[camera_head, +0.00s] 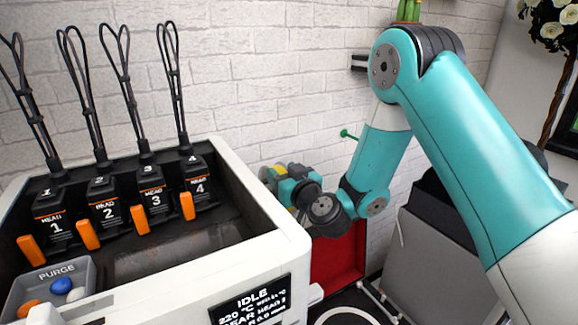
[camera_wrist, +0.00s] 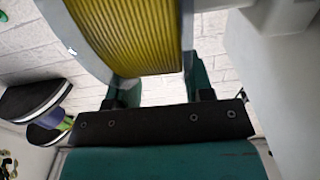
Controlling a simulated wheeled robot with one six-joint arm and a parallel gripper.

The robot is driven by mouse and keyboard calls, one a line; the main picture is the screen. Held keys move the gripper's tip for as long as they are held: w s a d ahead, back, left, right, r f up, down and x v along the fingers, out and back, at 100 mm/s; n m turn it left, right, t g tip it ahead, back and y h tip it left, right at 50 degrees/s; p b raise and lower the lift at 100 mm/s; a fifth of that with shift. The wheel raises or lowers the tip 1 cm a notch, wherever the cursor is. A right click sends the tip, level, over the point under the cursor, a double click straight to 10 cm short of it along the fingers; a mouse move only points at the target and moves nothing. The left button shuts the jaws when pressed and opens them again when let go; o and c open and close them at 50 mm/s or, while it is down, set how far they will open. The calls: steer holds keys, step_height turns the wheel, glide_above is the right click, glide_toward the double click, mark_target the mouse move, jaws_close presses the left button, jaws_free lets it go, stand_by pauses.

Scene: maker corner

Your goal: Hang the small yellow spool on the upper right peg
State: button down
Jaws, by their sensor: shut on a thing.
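The yellow spool (camera_wrist: 135,35) fills the top middle of the wrist view, with ribbed yellow windings and a pale grey flange on its left. My gripper (camera_wrist: 158,82) is shut on it, one teal finger at each side; the fingertips are partly hidden. In the head view my gripper (camera_head: 272,178) is beyond the white machine's right corner, and only a small yellow patch of the spool (camera_head: 280,169) shows. A green peg (camera_head: 348,135) sticks out of the white brick wall to the right of the gripper. Dark prongs (camera_head: 358,62) show higher up, partly behind my arm. I cannot tell which peg is the upper right one.
The white machine (camera_head: 290,238) with several black tool heads (camera_head: 105,212) and looped cables fills the left. A red panel (camera_head: 338,258) stands below my gripper. A dark grey box (camera_head: 425,250) is at the right. In the wrist view a dark rounded object (camera_wrist: 35,98) is at the left.

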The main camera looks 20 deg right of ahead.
steer(key=shift+a+f, duration=0.1)
steer(key=shift+a, duration=0.05)
steer(key=shift+s+f+p, duration=0.2)
steer(key=shift+f+p, duration=0.3)
steer(key=shift+f, duration=0.1)
steer(key=shift+a, duration=0.15)
steer(key=shift+a+r+p, duration=0.25)
steer(key=shift+a+p, duration=0.2)
steer(key=shift+a+r+p, duration=0.2)
steer(key=shift+a+p, duration=0.2)
steer(key=shift+a, duration=0.05)
steer(key=shift+c, duration=2.2)
jaws_free()
